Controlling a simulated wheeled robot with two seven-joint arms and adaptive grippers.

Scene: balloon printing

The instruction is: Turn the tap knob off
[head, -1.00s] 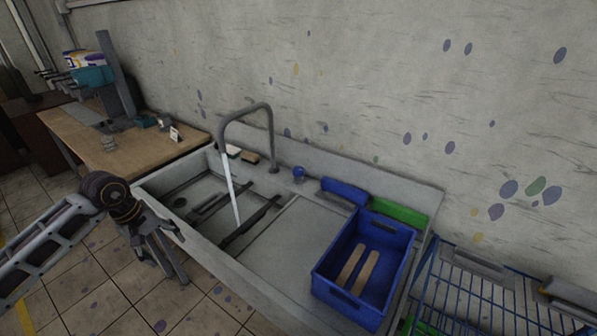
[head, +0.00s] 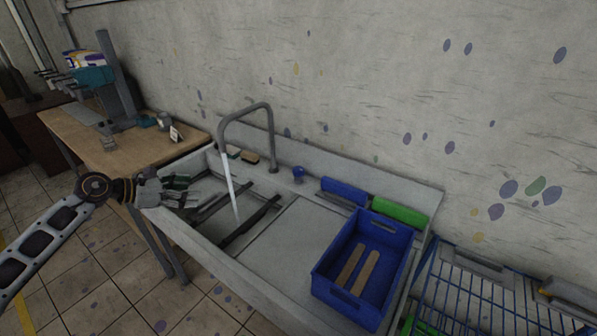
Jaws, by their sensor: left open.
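The tap (head: 222,132) is a grey arched pipe at the back of the sink (head: 225,218). A white stream of water (head: 231,188) runs from its spout into the basin. A small blue knob (head: 298,173) stands on the sink's back ledge, just right of the tap's base. My left gripper (head: 192,192) is open and empty over the left end of the sink, left of the water and well apart from the knob. My right gripper is not in view.
A blue crate (head: 320,285) with two wooden strips stands on the sink's right side. Blue and green rolls (head: 400,211) lie behind it. A blue wire rack (head: 470,295) is at the right. A wooden table (head: 150,150) with equipment is at the left.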

